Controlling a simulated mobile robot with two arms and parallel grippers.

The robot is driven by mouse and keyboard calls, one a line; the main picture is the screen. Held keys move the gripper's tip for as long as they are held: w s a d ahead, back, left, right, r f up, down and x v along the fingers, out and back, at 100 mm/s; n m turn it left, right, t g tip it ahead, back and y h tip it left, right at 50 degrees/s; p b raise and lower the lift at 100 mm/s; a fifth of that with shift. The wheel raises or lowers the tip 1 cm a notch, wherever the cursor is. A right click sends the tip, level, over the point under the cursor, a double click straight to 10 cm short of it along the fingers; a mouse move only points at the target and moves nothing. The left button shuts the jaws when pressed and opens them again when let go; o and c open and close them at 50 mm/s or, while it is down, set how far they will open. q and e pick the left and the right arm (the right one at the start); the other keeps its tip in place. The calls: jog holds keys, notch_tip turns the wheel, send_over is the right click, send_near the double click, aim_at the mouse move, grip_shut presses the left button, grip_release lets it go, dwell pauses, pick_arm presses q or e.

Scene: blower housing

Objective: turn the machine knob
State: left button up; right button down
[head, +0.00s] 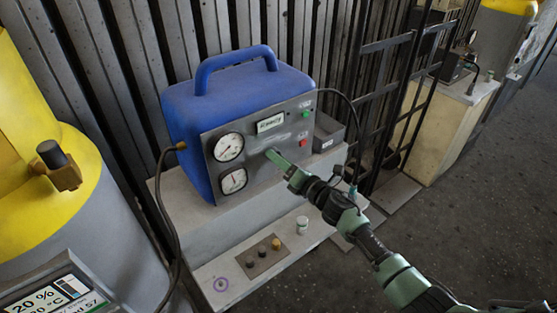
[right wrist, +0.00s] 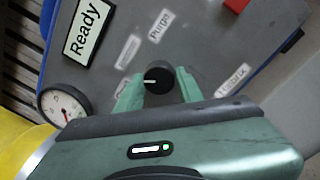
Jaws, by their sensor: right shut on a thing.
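The machine (head: 237,95) has a blue housing with a handle and a grey front panel (head: 268,141). In the right wrist view the black round knob (right wrist: 158,80) sits on this panel, with a white pointer mark toward the left of the picture. Labels surround it; one reads "Purge" (right wrist: 161,26). My right gripper (head: 273,157) is at the panel, its green fingers on both sides of the knob and shut on it. In the head view the gripper hides the knob. My left gripper is not in view.
The panel has two gauges (head: 228,147), a "Ready" display (head: 270,123), a green button (head: 306,114) and a red button (head: 303,143). A black cable (head: 347,104) loops right of the machine. A small white jar (head: 302,225) stands on the lower ledge. A yellow-topped tank is left.

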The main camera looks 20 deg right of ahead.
jog(key=shift+a+m+t+h+p, duration=0.15)
jog(key=shift+m+h+p, duration=0.35)
jog(key=shift+m, duration=4.3)
jog(key=shift+m+t+h+p, duration=0.2)
jog(key=shift+m+p, duration=0.5)
jog(key=shift+m, duration=4.1)
jog(key=c, duration=0.9)
grip_release()
